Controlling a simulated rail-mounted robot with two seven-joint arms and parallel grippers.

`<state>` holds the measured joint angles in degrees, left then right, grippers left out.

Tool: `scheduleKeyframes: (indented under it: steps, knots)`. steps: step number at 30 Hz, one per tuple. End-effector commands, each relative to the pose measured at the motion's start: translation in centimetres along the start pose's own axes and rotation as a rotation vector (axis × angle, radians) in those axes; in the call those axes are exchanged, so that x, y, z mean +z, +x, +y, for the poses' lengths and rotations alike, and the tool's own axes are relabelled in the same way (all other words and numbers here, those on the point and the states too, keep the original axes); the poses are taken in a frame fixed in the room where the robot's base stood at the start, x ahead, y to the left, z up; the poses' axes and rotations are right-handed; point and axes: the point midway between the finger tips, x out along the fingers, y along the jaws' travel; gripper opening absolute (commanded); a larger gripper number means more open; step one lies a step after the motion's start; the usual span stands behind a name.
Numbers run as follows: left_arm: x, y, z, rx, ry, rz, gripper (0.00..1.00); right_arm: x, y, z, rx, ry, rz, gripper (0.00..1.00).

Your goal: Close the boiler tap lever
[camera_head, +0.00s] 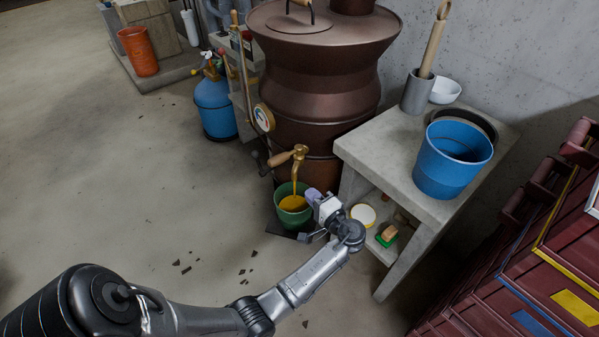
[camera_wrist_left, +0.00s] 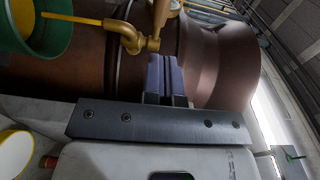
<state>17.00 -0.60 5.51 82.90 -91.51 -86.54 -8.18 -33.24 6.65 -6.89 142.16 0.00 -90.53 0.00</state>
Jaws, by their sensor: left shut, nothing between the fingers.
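The brown boiler (camera_head: 315,85) has a brass tap (camera_head: 299,153) low on its front. The tap lever (camera_head: 280,158) has a wooden handle and points left of the tap. A yellow stream runs from the tap into a green bucket (camera_head: 283,219) holding yellow liquid. My left gripper (camera_head: 311,195) is shut and empty, at the bucket's right side and below the tap in the picture. In the left wrist view, the shut fingers (camera_wrist_left: 166,78) are just right of the brass tap (camera_wrist_left: 133,40), apart from the lever handle; the green bucket (camera_wrist_left: 45,42) is upper left. My right gripper is out of view.
A stone table (camera_head: 377,146) with a blue bucket (camera_head: 447,165) stands right of the boiler. A yellow-and-white round item (camera_head: 363,215) and a green sponge-like item (camera_head: 387,235) lie on its lower shelf. A blue gas cylinder (camera_head: 215,108) stands left. Open floor lies left.

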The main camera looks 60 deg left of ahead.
Motion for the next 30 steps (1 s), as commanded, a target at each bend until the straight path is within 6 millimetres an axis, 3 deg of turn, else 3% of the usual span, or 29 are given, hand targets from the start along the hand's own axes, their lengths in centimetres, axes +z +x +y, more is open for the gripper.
scheduleKeyframes:
  steps: [5,21,30]
  knots:
    - [-0.1,1.4,-0.1,-0.007,0.030,0.004,0.00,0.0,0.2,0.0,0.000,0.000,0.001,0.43]
    - [-0.1,10.8,0.0,-0.004,0.029,0.003,0.00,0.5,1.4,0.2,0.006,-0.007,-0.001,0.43]
    - [-0.1,13.5,-0.1,-0.002,0.028,0.004,0.00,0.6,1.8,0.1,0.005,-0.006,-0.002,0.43]
